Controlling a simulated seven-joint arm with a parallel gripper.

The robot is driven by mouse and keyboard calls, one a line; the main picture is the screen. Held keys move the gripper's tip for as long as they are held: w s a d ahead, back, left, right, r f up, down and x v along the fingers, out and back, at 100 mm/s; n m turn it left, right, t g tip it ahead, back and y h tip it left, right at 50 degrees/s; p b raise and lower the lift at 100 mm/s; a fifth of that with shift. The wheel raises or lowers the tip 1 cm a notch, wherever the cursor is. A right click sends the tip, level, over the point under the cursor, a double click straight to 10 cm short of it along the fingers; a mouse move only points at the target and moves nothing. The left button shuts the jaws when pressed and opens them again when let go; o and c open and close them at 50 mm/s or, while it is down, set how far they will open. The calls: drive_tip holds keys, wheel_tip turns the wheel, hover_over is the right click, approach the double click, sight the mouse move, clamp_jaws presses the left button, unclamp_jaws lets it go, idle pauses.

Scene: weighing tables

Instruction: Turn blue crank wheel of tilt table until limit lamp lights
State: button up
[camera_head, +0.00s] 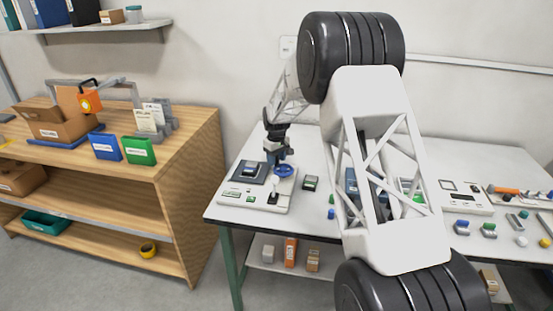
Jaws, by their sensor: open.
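The tilt table (284,205) is a pale unit with a dark plate (247,172) at the left end of the white table. Its blue crank wheel (285,171) is at the upper right of the unit. My gripper (283,158) is directly above the wheel in the picture, pointing down and open. The fingertips are small and partly merge with the wheel, so I cannot tell whether they touch it. Small green-marked panels (231,194) are on the unit's front. I cannot make out a lit limit lamp.
A small green-topped device (310,183) stands right of the unit. My large arm link covers the table's middle. Blue, green and white pieces (489,230) and another instrument (466,203) lie at the right. A wooden shelf (180,150) stands left, across a gap.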

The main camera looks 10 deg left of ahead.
drive_tip(key=shift+c, duration=0.2)
clamp_jaws()
drive_tip(key=shift+w+d+m, duration=0.15)
drive_tip(key=shift+w+m, duration=0.05)
drive_tip(key=shift+m, duration=0.6)
drive_tip(key=shift+w+d+m, duration=0.15)
drive_tip(key=shift+w+m, duration=0.05)
drive_tip(key=shift+m, duration=0.6)
drive_tip(key=shift+o, duration=0.2)
unclamp_jaws()
drive_tip(key=shift+r, duration=0.15)
drive_tip(key=shift+r, duration=3.8)
